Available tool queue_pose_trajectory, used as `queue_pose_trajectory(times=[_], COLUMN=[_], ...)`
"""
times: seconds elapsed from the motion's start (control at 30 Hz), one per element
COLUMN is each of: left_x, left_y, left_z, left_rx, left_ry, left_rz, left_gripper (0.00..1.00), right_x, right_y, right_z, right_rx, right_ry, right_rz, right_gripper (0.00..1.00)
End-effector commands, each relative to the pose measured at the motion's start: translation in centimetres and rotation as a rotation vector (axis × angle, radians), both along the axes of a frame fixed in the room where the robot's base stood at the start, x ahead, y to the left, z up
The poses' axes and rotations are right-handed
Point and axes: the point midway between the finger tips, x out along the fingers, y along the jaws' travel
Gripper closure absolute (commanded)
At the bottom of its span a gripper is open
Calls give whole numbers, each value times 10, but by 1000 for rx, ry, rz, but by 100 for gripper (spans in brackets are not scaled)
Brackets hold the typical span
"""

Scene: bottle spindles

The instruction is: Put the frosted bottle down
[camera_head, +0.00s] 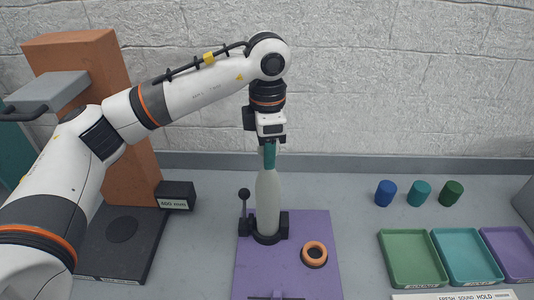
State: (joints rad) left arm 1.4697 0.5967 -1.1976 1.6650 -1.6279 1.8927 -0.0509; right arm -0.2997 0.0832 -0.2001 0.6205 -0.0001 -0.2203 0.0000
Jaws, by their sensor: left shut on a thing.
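The frosted bottle (267,203) is pale and whitish with a green neck. It stands upright, its base in or on a dark round holder (268,238) on a purple board (290,270). I cannot tell whether the base is fully seated there. My left gripper (269,142) points straight down from above and is shut on the bottle's green neck. The gripper's fingers hide the top of the neck. My right gripper is not in view.
A black knob lever (243,212) stands just left of the holder. An orange ring (314,254) lies on the board. Blue, teal and green caps (386,193) stand at the right, behind green, teal and purple trays (411,258). A brown column (100,110) rises at the left.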

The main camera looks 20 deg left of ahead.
Motion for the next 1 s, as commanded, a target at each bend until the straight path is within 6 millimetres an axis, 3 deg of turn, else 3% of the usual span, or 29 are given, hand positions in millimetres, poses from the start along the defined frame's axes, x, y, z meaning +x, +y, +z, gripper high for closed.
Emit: queue_pose_trajectory(times=[0.13, 0.47, 0.5, 0.6, 0.63, 1.0], left_x=[0, 0, 0, 0, 0, 0], left_y=[0, 0, 0, 0, 0, 0], left_z=[-16, -21, -22, -21, -21, -14], left_rx=[0, -1, 0, 0, 0, 0], left_ry=[1, -2, 0, 0, 0, 0], left_rz=[0, -1, -1, -1, -1, -1], left_gripper=[100, 100, 58, 42, 38, 38], right_x=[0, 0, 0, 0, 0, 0], right_y=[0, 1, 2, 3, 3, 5], right_z=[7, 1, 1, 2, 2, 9], right_rx=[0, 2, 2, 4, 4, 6], right_ry=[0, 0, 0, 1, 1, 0], right_rz=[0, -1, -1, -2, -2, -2], right_gripper=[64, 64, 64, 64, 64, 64])
